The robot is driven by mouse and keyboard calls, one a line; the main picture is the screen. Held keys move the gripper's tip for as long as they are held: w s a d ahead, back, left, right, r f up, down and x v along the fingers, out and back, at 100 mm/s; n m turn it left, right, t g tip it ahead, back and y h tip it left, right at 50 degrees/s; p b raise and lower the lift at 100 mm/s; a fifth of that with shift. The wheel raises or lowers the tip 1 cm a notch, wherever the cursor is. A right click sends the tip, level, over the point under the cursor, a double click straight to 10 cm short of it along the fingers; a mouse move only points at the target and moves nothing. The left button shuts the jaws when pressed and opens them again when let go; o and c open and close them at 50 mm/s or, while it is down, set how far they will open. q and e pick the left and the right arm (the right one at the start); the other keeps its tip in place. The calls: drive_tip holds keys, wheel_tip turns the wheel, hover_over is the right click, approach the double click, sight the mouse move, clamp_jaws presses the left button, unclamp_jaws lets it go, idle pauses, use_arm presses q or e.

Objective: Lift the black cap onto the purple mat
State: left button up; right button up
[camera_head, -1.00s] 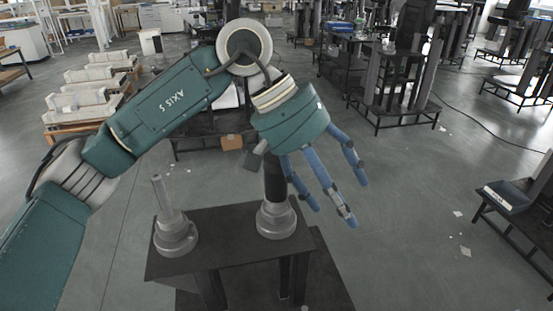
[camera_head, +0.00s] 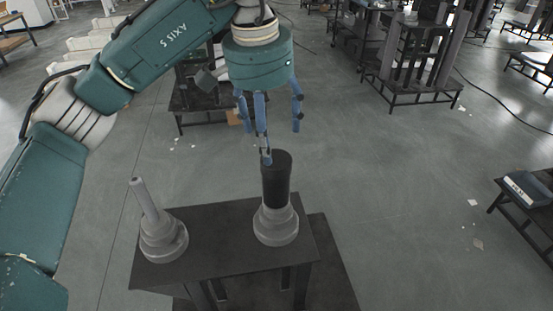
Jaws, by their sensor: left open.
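The black cap (camera_head: 276,180), a dark upright cylinder, sits on the right grey column (camera_head: 276,225) on a dark table (camera_head: 212,235). My left gripper (camera_head: 268,138) has blue fingers that are spread, open and pointing down. It is just above the cap and slightly behind or left of its top. One fingertip overlaps the cap's top left edge in the picture; I cannot tell whether it touches. I see no purple mat in this view. My right gripper is out of view.
A second grey column (camera_head: 163,235) with a bare thin post stands at the left of the same table. Another low table with a blue-grey box (camera_head: 527,188) is at the right edge. Dark racks (camera_head: 418,60) stand behind.

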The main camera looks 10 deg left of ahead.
sight(276, 158)
use_arm(q)
drive_tip(key=shift+f, duration=0.4)
drive_tip(key=shift+w+f, duration=0.2)
drive_tip(key=shift+f, duration=0.05)
drive_tip(key=f+p, duration=0.1)
drive_tip(key=f, duration=0.2)
drive_tip(key=f+p, duration=0.1)
drive_tip(key=shift+w+d+f+p, duration=0.25)
drive_tip(key=shift+w+d+p, duration=0.05)
drive_tip(key=shift+w+d, duration=0.1)
drive_tip(key=shift+f, duration=0.2)
drive_tip(key=shift+c, duration=1.2)
drive_tip(key=c, duration=0.9)
drive_tip(key=shift+c, duration=1.2)
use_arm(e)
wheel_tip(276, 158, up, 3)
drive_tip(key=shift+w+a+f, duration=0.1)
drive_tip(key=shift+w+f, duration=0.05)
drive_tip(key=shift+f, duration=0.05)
